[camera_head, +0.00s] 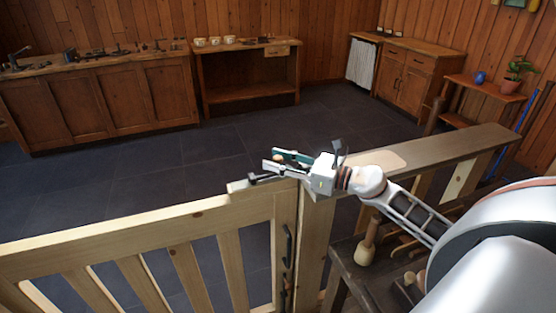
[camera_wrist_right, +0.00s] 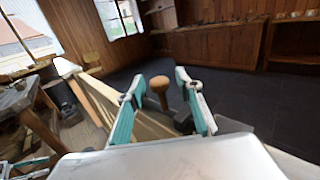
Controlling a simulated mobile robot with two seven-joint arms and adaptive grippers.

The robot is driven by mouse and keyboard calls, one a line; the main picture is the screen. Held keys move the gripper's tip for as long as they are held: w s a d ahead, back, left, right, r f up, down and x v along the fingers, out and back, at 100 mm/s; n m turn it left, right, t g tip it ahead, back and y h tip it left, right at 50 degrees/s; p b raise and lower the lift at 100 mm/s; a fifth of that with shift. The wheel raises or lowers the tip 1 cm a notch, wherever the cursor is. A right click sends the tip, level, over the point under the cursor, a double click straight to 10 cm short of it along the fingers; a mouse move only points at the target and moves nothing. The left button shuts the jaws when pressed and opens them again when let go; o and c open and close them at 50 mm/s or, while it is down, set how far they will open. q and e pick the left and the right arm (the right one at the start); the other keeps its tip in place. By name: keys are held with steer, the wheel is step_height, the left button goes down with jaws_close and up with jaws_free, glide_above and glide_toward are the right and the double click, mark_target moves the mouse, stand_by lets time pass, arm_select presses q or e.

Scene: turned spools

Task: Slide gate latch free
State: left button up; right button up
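The pale wooden gate (camera_head: 130,232) stands in the lower left of the head view, beside a post with a top rail (camera_head: 430,150). My right gripper (camera_head: 279,163) is over the gate's top corner near the post. In the right wrist view, its teal fingers (camera_wrist_right: 160,82) are apart, on either side of a round wooden knob (camera_wrist_right: 159,85) on a short stem. Gaps show between knob and fingers. The knob looks like the latch's handle; dark latch metal (camera_head: 257,179) shows by the gate top. The rest of the latch is mostly hidden by the gripper.
A workbench with a wooden mallet (camera_head: 367,243) is below the rail at right. Beyond the gate, the dark tiled floor (camera_head: 190,160) is clear. Cabinets (camera_head: 100,105) and an open bench (camera_head: 248,92) line the far wall.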

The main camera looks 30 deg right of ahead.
mark_target(261, 176)
jaws_close()
steer(key=a+p, duration=0.1)
steer(key=a, duration=0.1)
steer(key=w+a+p, duration=0.1)
steer(key=a, duration=0.1)
steer(key=shift+a+r, duration=0.15)
steer(key=shift+a, duration=0.2)
jaws_free()
steer(key=shift+a, duration=0.15)
